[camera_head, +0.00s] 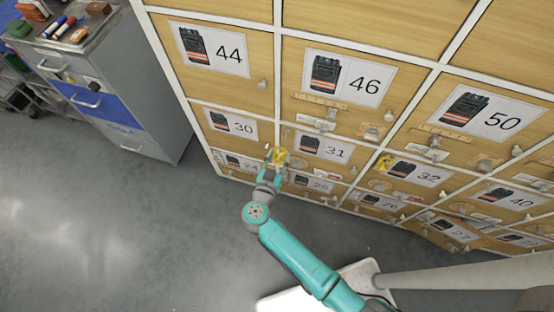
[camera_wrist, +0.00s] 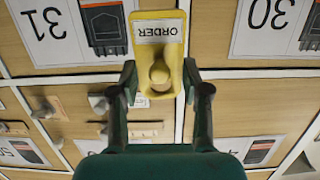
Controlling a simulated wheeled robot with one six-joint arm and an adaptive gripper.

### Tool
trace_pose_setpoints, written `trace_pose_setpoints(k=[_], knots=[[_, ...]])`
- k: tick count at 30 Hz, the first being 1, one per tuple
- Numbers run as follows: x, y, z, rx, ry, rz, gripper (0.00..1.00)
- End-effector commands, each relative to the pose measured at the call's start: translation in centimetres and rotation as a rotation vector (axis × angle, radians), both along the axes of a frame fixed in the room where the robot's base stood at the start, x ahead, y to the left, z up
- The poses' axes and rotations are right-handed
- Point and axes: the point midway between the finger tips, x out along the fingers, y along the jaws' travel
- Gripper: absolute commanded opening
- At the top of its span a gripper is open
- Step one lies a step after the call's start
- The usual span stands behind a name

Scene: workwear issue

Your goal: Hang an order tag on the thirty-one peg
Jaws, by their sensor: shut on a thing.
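My gripper (camera_wrist: 160,78) is shut on a yellow order tag (camera_wrist: 140,45), with one finger at each side edge. The tag's white label reads ORDER, upside down in the wrist view. A rounded beige peg-like knob (camera_wrist: 160,74) shows at the tag's middle, between the fingertips. I cannot tell whether it passes through the tag. In the head view, the gripper (camera_head: 277,160) and tag (camera_head: 279,154) are at the cabinet front, just left of the 31 card (camera_head: 325,147). The 31 card (camera_wrist: 70,30) is left of the tag in the wrist view.
The 30 card (camera_head: 231,124) is left of the gripper. Another yellow tag (camera_head: 385,163) hangs by the 32 card (camera_head: 417,173). Several knobs and small holders stick out from the doors. A grey drawer unit (camera_head: 120,95) stands at the left; the floor in front is clear.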

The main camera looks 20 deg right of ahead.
Motion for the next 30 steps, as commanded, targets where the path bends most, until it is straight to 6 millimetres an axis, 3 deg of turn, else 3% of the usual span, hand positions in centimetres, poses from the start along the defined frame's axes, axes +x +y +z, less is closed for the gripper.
trace_pose_setpoints(k=[30], knots=[[4.2, -3.1, -0.4, -0.001, -0.001, 0.000, 0.29]])
